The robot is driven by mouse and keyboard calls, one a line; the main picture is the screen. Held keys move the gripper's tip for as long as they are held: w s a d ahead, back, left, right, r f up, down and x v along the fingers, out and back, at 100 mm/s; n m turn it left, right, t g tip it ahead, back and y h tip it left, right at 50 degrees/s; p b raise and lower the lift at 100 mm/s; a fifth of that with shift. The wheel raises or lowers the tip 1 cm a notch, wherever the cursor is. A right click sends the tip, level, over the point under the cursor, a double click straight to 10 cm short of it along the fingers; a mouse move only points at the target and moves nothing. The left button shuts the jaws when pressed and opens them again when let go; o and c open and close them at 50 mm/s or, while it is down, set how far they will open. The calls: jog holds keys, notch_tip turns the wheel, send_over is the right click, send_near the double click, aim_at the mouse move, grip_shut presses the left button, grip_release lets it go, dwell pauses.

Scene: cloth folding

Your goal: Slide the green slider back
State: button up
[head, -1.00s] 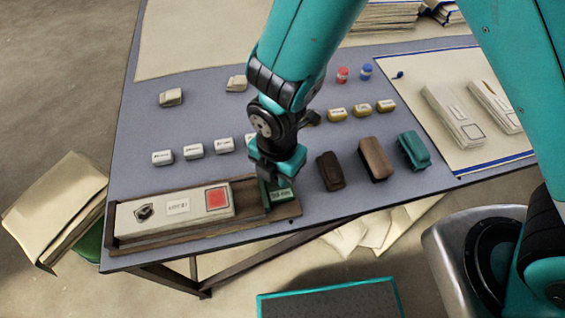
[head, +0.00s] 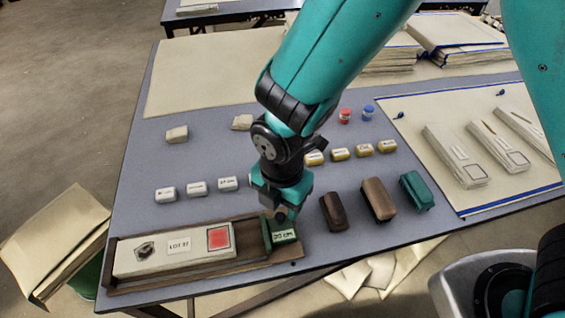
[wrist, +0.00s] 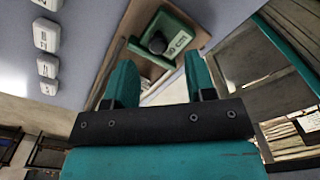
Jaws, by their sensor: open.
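The green slider (head: 281,236) is a small block with a dark round knob and a white "20 cm" label. It sits at the right end of the wooden tray (head: 200,277); it also shows in the wrist view (wrist: 172,38). A cream folded cloth (head: 150,257) with a "LOT" label and a red square lies in the tray, left of the slider. My gripper (head: 284,208) is just above and behind the slider. In the wrist view my gripper (wrist: 158,80) has its two teal fingers apart with nothing between them, and the slider lies beyond the tips.
Brown and green blocks (head: 378,199) stand right of my gripper. Folded cloths (head: 456,157) lie on a cream mat at right. The table's front edge is close to the tray.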

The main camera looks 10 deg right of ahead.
aim_at(283, 216)
notch_tip(283, 216, up, 13)
jog(key=shift+p, duration=0.4)
jog(key=s+d+r+m+y+p, duration=0.2)
jog(key=s+d+r+m, duration=0.2)
jog(key=m, duration=0.6)
jog(key=s+d+r+m+y+p, duration=0.2)
jog(key=s+d+r+m, duration=0.2)
jog(key=d+r+m, duration=0.3)
notch_tip(283, 216, up, 3)
jog(key=m, duration=0.4)
jog(key=shift+s+d, duration=0.2)
jog(key=shift+d, duration=0.15)
jog(key=shift+a+f, duration=0.1)
